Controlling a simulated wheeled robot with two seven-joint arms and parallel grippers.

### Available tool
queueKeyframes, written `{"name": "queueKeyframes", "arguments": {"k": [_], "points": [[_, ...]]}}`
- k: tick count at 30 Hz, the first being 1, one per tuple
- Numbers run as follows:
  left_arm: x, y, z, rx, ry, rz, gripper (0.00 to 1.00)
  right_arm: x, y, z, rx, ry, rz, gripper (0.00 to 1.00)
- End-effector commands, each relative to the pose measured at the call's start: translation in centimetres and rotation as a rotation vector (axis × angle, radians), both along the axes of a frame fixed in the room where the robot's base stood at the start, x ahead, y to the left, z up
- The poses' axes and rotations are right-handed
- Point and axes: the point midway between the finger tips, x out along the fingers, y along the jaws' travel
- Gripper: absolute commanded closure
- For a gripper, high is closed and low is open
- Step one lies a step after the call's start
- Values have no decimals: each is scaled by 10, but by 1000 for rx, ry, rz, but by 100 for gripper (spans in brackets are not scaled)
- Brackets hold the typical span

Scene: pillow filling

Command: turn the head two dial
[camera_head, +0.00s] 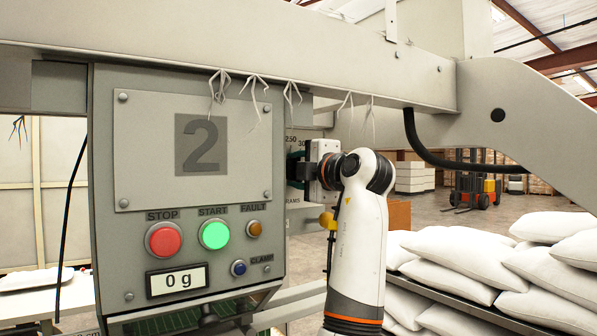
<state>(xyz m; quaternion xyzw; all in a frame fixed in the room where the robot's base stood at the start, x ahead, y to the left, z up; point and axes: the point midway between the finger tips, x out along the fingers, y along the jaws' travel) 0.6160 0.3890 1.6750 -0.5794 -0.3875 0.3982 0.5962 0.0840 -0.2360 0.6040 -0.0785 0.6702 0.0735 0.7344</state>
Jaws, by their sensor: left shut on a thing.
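The head two control box shows a panel marked with a large 2 (201,145). The dial (293,157) is a dark green knob on the box's right side, on a pale scale plate (296,203) with printed numbers and the letters "RAMS". My left gripper (298,170) is at the dial from the right and shut on it. The gripper and wrist hide much of the dial, so its setting cannot be read. My white left forearm stands upright below. My right gripper is not in view.
The panel has a red STOP button (164,239), a lit green START button (214,234) and a display reading 0 g (178,281). A grey beam (330,70) crosses above. White pillows (470,262) are stacked at right. A forklift (474,182) stands far back.

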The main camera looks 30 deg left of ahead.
Motion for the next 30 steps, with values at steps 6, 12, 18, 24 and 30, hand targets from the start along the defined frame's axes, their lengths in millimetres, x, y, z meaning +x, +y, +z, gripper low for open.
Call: {"name": "queueKeyframes", "arguments": {"k": [6, 12, 18, 24, 30], "points": [[0, 0, -1, -12, -23, 0, 76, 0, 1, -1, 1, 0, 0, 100], [0, 0, -2, -13, -25, 0, 76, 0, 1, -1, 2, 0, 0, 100], [0, 0, -2, -13, -24, 0, 46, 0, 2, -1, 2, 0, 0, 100], [0, 0, -1, -12, -24, 0, 31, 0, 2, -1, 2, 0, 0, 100], [0, -1, -1, -12, -25, 0, 31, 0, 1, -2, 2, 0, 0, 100]]}}
